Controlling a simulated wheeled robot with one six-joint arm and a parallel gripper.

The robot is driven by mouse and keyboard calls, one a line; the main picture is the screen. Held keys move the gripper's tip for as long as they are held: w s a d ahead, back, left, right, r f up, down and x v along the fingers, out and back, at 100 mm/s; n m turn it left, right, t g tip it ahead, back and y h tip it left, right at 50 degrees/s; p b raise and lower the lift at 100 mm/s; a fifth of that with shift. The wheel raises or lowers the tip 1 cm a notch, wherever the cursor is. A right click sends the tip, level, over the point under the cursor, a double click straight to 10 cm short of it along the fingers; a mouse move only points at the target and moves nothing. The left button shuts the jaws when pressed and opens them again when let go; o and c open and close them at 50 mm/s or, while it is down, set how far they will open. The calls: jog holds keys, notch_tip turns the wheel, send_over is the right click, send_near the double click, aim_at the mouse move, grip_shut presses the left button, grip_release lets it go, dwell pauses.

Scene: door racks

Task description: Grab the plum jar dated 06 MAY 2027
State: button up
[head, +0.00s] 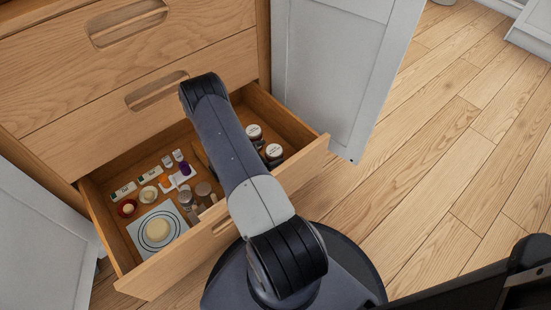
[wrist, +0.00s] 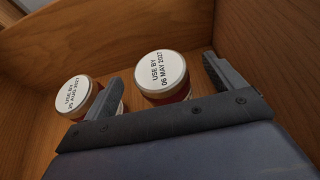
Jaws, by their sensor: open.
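Two jars with white printed lids stand in the open drawer. In the wrist view the jar dated 06 MAY 2027 (wrist: 161,75) has a dark red body and sits between my gripper's (wrist: 165,82) two open fingers, just beyond them. The other jar, which reads USE BY 25 AUG 2027 (wrist: 73,94), stands to its left, partly behind the left finger. In the head view the two jars show as a far one (head: 254,132) and a near one (head: 273,152) in the right part of the drawer; I cannot read their lids there. My arm hides my gripper in the head view.
The open drawer (head: 172,262) has wooden walls; its back corner is close to the jars. Its left part holds small boxes, a plate (head: 157,229) with a round item, a purple item (head: 185,169) and several small containers. An open grey door (head: 330,75) stands at the right.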

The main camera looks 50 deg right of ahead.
aim_at(278, 150)
jog(key=x, duration=0.3)
jog(key=b+x, duration=0.1)
jog(key=x, duration=0.1)
jog(key=shift+d+f, duration=0.1)
jog(key=shift+f, duration=0.25)
jog(key=c, duration=1.4)
